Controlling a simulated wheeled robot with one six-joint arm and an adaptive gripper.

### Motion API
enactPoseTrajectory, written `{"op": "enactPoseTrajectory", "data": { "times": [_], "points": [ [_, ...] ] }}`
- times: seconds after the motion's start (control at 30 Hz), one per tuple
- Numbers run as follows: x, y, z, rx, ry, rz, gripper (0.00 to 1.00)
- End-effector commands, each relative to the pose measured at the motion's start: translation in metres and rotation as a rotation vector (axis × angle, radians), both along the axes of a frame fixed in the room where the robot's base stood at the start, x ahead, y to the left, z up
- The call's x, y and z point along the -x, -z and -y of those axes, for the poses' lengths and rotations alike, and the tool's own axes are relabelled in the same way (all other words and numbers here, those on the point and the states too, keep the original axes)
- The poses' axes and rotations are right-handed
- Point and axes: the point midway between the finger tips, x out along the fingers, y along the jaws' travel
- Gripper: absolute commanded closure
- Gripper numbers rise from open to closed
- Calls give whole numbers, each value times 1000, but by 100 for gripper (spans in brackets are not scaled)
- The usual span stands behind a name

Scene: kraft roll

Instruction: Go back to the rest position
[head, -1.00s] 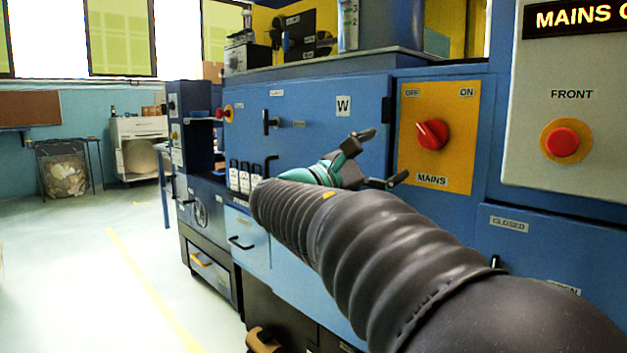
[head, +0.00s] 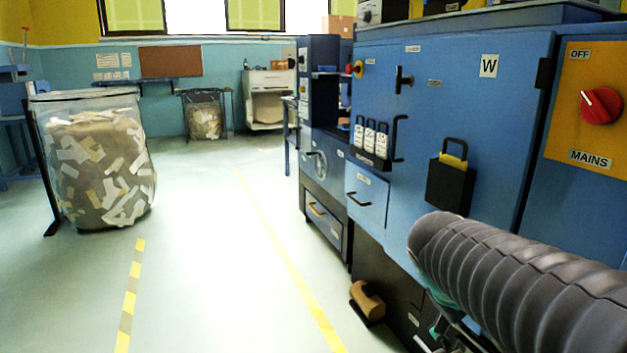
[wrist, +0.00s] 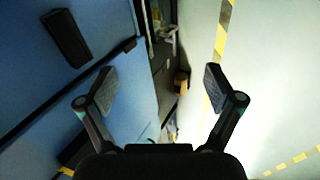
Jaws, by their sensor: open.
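My gripper (wrist: 158,95) is open and empty in the wrist view, its two fingers spread wide apart with nothing between them. In the head view my arm, in a ribbed dark sleeve, reaches in from the lower right. Only part of my gripper shows below it, at the bottom edge, and its fingertips are mostly hidden or cut off. It is low in front of the blue machine (head: 440,90) and seems to touch nothing.
The red MAINS switch (head: 601,106) sits on a yellow plate at the right. A black pocket (head: 451,187) is on the machine's front. A brown roll (head: 367,300) lies low by its base. A bag of paper scraps (head: 98,165) stands left. The floor between is clear.

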Motion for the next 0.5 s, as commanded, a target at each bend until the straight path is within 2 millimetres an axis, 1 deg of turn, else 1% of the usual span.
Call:
{"op": "enactPoseTrajectory", "data": {
  "times": [0.03,0.1,0.2,0.3,0.4,0.5],
  "points": [
    [15,5,-15,-90,31,31,8],
    [34,15,-37,-225,83,76,8],
    [60,23,-68,-408,155,138,8],
    [83,25,-89,-533,197,182,8],
    [100,22,-98,-588,210,210,8],
    [108,13,-98,-592,202,244,8]
  ]
}}
